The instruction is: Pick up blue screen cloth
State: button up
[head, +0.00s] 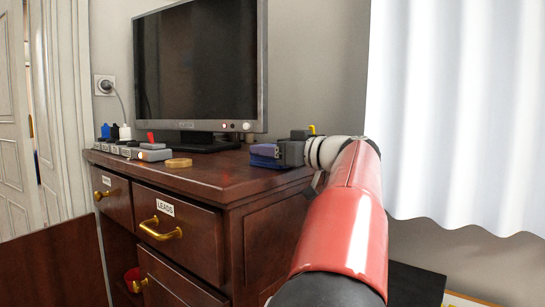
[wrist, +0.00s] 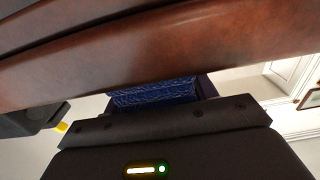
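The blue cloth (head: 265,153) is a small folded blue bundle at the right end of the dark wooden desk top, below the monitor's right corner. It touches or nearly touches the front of my gripper (head: 290,153), which reaches in from the right at desk-top height. In the wrist view the blue woven cloth (wrist: 155,93) shows just beyond the dark gripper body, close to the brown desk edge. The fingers are mostly hidden, so I cannot tell whether they have closed on the cloth.
The desk (head: 225,178) carries a monitor (head: 200,65), a power strip (head: 130,151) with plugs at the left, and a round tan object (head: 178,163). A drawer labelled LEADS (head: 170,225) is below. A white curtain (head: 460,110) hangs at the right.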

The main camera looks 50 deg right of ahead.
jog(key=c, duration=0.5)
notch_tip(320, 180, up, 18)
jog(key=p, duration=0.6)
